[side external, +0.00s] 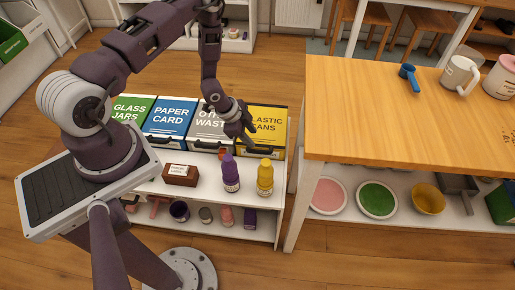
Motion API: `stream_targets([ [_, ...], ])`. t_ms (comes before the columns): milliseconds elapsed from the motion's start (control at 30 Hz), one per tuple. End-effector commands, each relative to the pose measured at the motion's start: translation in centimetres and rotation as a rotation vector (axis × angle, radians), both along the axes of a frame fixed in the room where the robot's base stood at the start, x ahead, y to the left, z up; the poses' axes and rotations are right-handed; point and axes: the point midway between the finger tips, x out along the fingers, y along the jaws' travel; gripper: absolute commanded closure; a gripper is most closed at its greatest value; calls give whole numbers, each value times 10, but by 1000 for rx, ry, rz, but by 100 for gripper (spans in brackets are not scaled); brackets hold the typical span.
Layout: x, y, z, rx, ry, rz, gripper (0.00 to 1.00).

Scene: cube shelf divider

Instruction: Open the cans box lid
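The cans box (272,142) is the rightmost of a row of labelled boxes on the white shelf unit. Its yellow lid (272,120) reads "PLASTIC CANS" and looks shut, with the first letter covered by my gripper. A dark handle (263,149) shows at the front of this box. My gripper (248,138) points down at the left edge of the yellow lid, close to the border with the grey box. I cannot tell whether it touches the lid, and its fingers are too small to read as open or shut.
Grey "OTHER WASTE" (207,124), blue "PAPER CARD" (168,118) and green "GLASS JARS" (131,109) boxes stand to the left. A purple bottle (231,175) and yellow bottle (265,180) stand in front. A wooden table (400,120) rises close on the right.

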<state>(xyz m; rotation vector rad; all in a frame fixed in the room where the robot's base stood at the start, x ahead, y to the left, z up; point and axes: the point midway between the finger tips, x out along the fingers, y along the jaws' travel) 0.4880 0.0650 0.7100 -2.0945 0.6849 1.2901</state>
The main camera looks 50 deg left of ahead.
Motion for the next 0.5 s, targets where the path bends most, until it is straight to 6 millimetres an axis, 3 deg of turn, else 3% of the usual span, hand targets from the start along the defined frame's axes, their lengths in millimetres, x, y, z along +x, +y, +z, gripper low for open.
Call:
stream_targets([
  [133,-5,-6,-21,-18,-1,-19,62],
  [400,15,-13,-66,-17,0,-16,62],
  [500,19,-14,-74,-16,-1,-16,62],
])
